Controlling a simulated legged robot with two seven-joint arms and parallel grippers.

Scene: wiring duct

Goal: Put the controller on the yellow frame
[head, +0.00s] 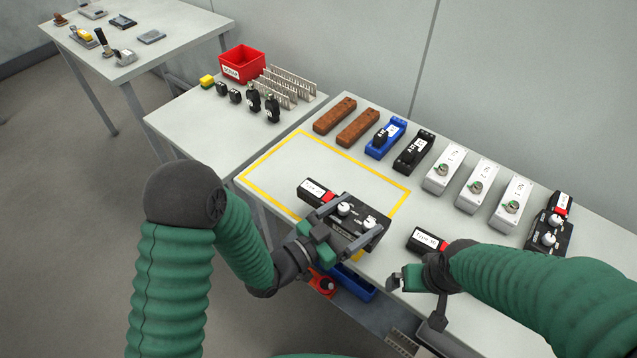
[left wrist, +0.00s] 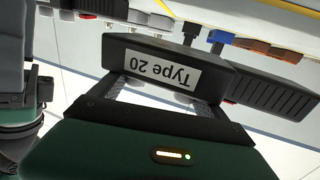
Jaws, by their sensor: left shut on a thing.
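My left gripper (head: 357,228) is shut on a black controller (head: 352,208) with a white label, a red part and white knobs. In the left wrist view the controller (left wrist: 225,75) shows a "Type 20" label, upside down. In the head view it covers the front right part of the yellow frame (head: 290,207), a yellow outline on the table. It appears to be held above the tabletop; the exact gap cannot be told. My right gripper (head: 397,283) is near the table's front edge, its jaws unclear. Another labelled controller (head: 427,240) is partly hidden behind my right arm.
Brown blocks (head: 357,127), a blue device (head: 385,138), a black device (head: 414,150), several white boxes (head: 478,183) and a black controller (head: 550,228) line the table's back and right. A red bin (head: 241,64) stands on the left table. The frame's left interior is clear.

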